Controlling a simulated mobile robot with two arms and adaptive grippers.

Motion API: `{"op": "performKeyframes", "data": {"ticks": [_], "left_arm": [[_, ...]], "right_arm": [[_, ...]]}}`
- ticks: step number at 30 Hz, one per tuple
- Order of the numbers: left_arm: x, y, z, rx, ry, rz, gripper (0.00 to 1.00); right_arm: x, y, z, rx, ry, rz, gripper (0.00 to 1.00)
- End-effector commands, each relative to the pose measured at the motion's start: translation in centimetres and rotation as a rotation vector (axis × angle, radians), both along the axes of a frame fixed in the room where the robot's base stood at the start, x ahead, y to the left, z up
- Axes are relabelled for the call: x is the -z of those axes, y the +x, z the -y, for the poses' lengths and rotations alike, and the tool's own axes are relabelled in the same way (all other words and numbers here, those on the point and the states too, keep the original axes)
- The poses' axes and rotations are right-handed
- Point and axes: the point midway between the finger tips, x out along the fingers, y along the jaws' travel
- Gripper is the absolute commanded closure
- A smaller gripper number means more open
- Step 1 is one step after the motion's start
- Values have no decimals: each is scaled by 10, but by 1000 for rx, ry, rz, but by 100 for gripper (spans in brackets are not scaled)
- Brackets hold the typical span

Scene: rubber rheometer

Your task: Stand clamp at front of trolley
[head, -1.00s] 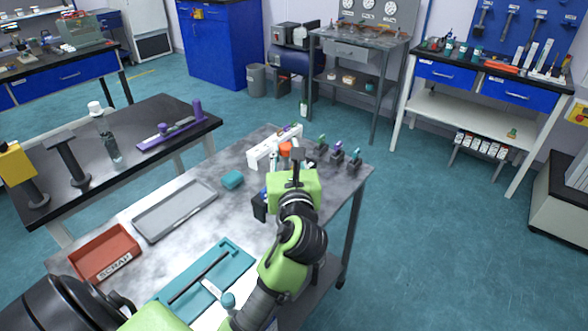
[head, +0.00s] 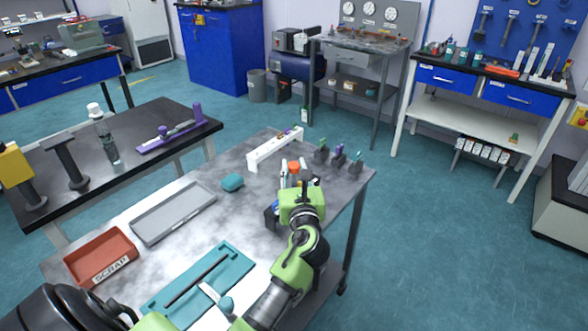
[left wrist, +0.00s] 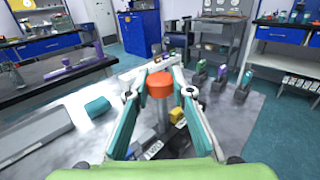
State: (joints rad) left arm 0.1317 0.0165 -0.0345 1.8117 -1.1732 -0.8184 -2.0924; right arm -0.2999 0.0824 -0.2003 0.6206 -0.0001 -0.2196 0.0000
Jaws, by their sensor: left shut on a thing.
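The clamp, as I take it, is an orange-topped piece with a grey shaft (left wrist: 160,85). It stands roughly upright between the fingers of my left gripper (head: 300,184) in the left wrist view, and the gripper is shut on it. In the head view its orange top (head: 293,167) shows just beyond the gripper, over the right part of the trolley (head: 222,217). The arm hides its lower end, so I cannot tell whether it touches the top. My right gripper is not in view.
A white rack (head: 272,150) and several small dark-based pieces with green and purple tops (head: 338,154) stand at the trolley's far edge. A dark block (head: 270,216) is close left of the gripper. A grey tray (head: 173,212), red scrap bin (head: 100,256) and teal tray (head: 235,262) lie left.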

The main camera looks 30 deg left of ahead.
Motion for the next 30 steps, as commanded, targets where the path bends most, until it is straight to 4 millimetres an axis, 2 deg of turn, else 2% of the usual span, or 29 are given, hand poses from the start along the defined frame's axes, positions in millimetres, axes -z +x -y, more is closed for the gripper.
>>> {"op": "performKeyframes", "data": {"ticks": [7, 8, 9, 21, 26, 30], "left_arm": [[2, 0, 0, 1, 3, 1, 100], [3, 0, 0, 0, 2, -1, 71], [2, 0, 0, 0, 2, -1, 62], [-2, 0, 0, 0, 0, 1, 62], [1, -17, 15, 3, 0, -1, 62], [2, -41, 35, 3, -1, -2, 62]], "right_arm": [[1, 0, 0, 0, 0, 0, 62], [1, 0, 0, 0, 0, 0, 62], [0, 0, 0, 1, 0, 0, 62], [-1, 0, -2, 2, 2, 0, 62], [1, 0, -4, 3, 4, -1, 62], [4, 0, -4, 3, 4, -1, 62]]}}
